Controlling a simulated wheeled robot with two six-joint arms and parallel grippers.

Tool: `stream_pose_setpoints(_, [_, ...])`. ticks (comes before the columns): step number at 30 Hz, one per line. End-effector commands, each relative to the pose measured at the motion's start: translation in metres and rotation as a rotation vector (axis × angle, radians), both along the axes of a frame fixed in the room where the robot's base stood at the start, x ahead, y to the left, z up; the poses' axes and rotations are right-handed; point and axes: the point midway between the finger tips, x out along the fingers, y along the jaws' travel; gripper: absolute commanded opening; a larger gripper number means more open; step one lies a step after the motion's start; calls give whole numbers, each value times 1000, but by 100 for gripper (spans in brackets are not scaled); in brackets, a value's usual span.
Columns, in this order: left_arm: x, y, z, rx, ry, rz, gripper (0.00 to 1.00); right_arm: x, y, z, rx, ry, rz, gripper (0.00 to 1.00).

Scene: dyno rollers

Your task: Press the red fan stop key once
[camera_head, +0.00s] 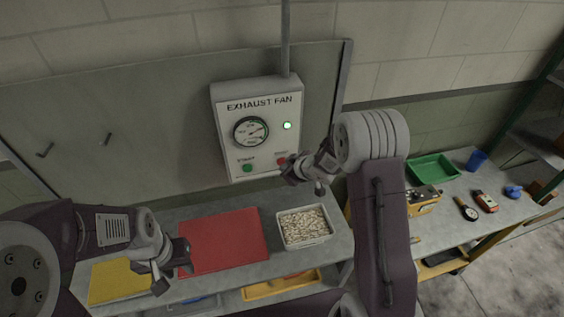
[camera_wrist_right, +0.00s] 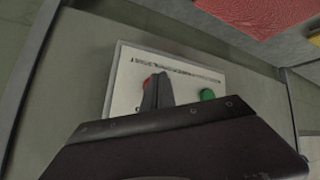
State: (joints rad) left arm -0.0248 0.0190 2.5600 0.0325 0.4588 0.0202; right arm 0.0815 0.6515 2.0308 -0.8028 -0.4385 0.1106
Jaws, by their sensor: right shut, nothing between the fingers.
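The white exhaust fan box (camera_head: 225,123) hangs on the back panel. Its red stop key (camera_head: 281,161) sits at the lower right, beside the green start key (camera_head: 247,168). My right gripper (camera_head: 291,174) is shut and empty, with its tips close to the red key. In the right wrist view the closed fingers (camera_wrist_right: 158,92) overlap the edge of the red key (camera_wrist_right: 147,82), and the green key (camera_wrist_right: 207,95) is clear to the right. I cannot tell whether the tips touch the red key. My left gripper (camera_head: 174,275) is open and empty above the bench.
Below are a red mat (camera_head: 222,242), a yellow mat (camera_head: 118,280) and a tray of pale pellets (camera_head: 304,226). A side bench holds a green tray (camera_head: 433,168) and several tools.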

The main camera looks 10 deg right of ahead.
Motion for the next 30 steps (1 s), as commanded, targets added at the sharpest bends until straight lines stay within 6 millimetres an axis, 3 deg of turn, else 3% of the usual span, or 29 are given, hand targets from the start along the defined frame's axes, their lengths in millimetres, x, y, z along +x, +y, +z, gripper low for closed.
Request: stream_pose_setpoints(30, [0,0,7,0,0,0,36,9,0,0,0,0,0,0])
